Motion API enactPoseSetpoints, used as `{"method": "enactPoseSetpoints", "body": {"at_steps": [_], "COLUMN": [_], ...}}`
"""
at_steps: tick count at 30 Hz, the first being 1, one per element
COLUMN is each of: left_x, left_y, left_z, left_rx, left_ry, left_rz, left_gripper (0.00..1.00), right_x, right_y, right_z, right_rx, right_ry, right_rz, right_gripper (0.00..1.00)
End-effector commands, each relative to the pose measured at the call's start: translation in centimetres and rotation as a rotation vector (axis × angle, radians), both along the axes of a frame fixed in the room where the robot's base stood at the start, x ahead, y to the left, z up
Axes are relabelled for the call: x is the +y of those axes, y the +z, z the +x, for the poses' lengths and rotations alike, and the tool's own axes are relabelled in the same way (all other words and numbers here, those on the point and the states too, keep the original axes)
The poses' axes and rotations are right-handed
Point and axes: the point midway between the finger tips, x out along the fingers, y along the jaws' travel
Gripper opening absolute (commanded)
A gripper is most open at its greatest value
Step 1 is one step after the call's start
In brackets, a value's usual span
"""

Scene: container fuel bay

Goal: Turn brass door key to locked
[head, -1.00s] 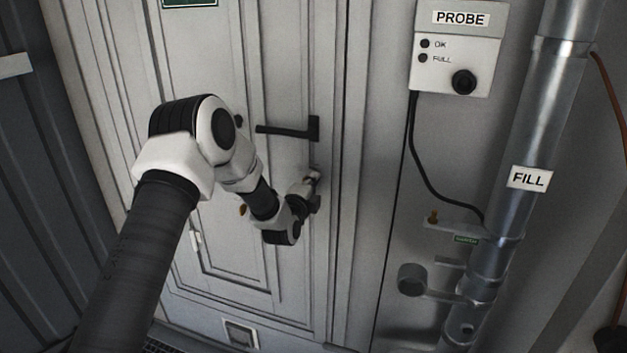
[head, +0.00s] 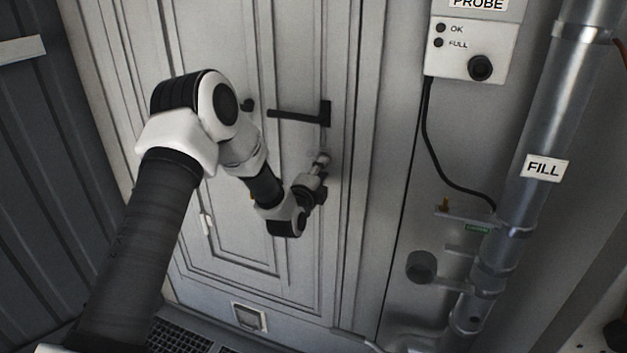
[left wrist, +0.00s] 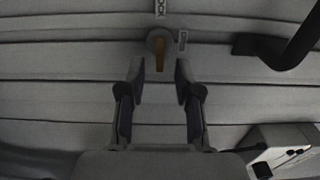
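The brass key (left wrist: 160,62) sits in a round grey lock (left wrist: 153,42) on the pale door (head: 232,235). In the left wrist view its long axis runs up and down the picture. My left gripper (left wrist: 160,82) is open. Its two fingers stand apart on either side of the key's lower end, with visible gaps. In the head view the left gripper (head: 320,164) is close to the door below the handle; I cannot make out the key there. My right gripper is not in view.
A black lever handle (head: 295,115) is just above the gripper; it also shows in the left wrist view (left wrist: 290,45). A probe box (head: 468,50) with a knob and cable hangs to the right, beside a metal fill pipe (head: 520,205). A dark corrugated wall (head: 38,150) is on the left.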

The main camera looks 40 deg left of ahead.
Motion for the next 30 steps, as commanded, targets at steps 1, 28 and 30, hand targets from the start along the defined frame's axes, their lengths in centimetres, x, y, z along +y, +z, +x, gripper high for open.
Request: {"method": "enactPoseSetpoints", "body": {"at_steps": [1, 28, 30], "left_x": [-0.2, -2.1, -2.1], "left_y": [0.0, 0.1, -0.3], "left_z": [-1.3, -9.1, -9.1], "left_rx": [0.001, -0.001, 0.004], "left_ry": [0.001, 0.001, 0.001], "left_rz": [-0.003, 0.000, 0.000], "left_gripper": [0.33, 0.33, 0.33], "right_x": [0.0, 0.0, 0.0], "right_y": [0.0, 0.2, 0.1], "right_z": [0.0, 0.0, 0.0], "right_rx": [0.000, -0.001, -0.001], "right_ry": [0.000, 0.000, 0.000], "right_rz": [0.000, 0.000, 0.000], "right_gripper": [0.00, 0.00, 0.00]}}
